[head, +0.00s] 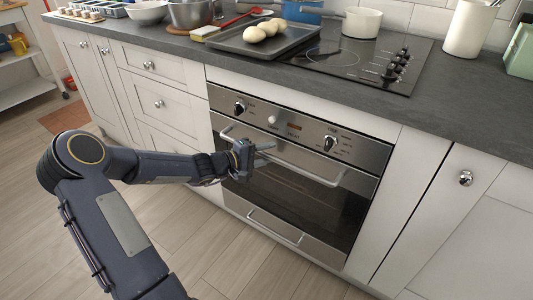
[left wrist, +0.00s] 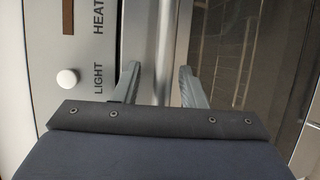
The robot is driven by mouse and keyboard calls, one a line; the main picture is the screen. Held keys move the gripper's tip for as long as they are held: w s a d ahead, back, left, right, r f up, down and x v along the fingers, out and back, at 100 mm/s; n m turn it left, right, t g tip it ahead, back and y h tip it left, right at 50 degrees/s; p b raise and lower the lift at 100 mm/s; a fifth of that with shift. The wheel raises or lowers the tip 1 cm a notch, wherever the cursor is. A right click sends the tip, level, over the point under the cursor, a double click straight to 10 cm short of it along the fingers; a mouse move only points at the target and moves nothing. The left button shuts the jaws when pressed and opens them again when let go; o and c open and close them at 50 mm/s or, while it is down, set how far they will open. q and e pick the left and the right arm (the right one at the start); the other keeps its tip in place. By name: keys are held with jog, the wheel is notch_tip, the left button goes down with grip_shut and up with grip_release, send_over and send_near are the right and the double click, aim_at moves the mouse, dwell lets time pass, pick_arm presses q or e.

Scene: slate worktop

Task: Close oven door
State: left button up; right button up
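The oven door (head: 310,205) has a dark glass window and a steel frame. In the head view it stands upright and looks flush or nearly flush with the oven front. Its long bar handle (head: 322,178) runs along the top of the door. My left gripper (head: 265,153) is at the left part of this handle. In the left wrist view the two fingers (left wrist: 158,82) are spread apart, with the steel handle (left wrist: 166,45) seen between them. I cannot tell whether they touch it. My right gripper is not in view.
The control panel (head: 295,127) with knobs is just above the door. A lower drawer (head: 285,235) is shut below it. On the worktop are a baking tray (head: 232,42) with pale rolls, a cooktop (head: 385,75) and a white pot (head: 361,22). The floor in front is clear.

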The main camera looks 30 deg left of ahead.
pick_arm(q)
jog(key=p+v, duration=0.1)
jog(key=v, duration=0.6)
jog(key=shift+s+p, duration=0.25)
jog(key=shift+p, duration=0.05)
jog(key=shift+r, duration=0.1)
jog(key=s+d+r+m+g+h, duration=0.15)
jog(key=s+d+m+g, duration=0.25)
jog(key=d, duration=0.4)
jog(key=s+d+r+m+g, duration=0.3)
jog(key=s+d+m, duration=0.15)
jog(key=d, duration=0.25)
jog(key=s+d+r+m+g+y, duration=0.1)
jog(key=s+m+y, duration=0.1)
jog(key=s, duration=0.7)
jog(key=s+d+m+y, duration=0.1)
jog(key=s+y, duration=0.2)
jog(key=s, duration=0.6)
notch_tip(320, 180, up, 26)
jog(key=p, duration=2.6)
jog(key=shift+r, duration=0.25)
